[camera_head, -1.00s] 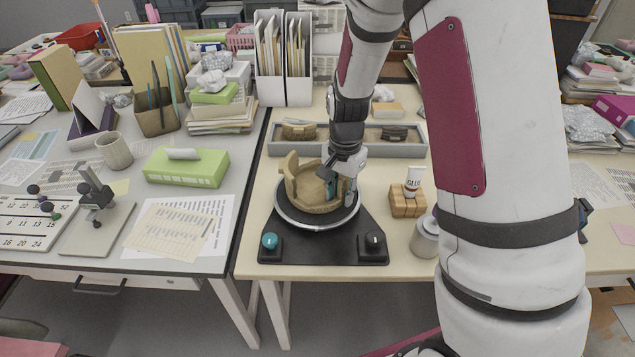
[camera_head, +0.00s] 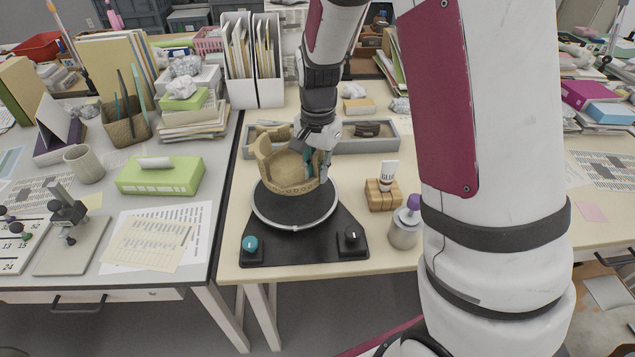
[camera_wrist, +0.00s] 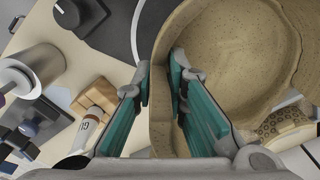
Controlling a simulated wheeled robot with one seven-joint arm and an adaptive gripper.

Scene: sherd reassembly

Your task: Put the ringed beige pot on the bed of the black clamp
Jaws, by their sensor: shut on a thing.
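The ringed beige pot (camera_head: 277,178), with an uneven broken rim, is above the rear of the turntable's dark disc (camera_head: 290,212). My gripper (camera_head: 310,176) is shut on the pot's right wall. In the wrist view, the teal fingers (camera_wrist: 165,95) stand on either side of the wall of the pot (camera_wrist: 225,60). The pot is roughly upright and looks raised off the disc. The black clamp is not clearly seen; a dark object with blue parts (camera_wrist: 28,128) at the wrist view's left edge may be it. My arm hides part of the table's right side.
The turntable base has a teal knob (camera_head: 250,244) and a black knob (camera_head: 351,237). To its right are a wooden block (camera_head: 384,197) with a glue bottle (camera_head: 389,172) and a metal jar (camera_head: 404,232). A grey tray (camera_head: 352,143) with sherds lies behind.

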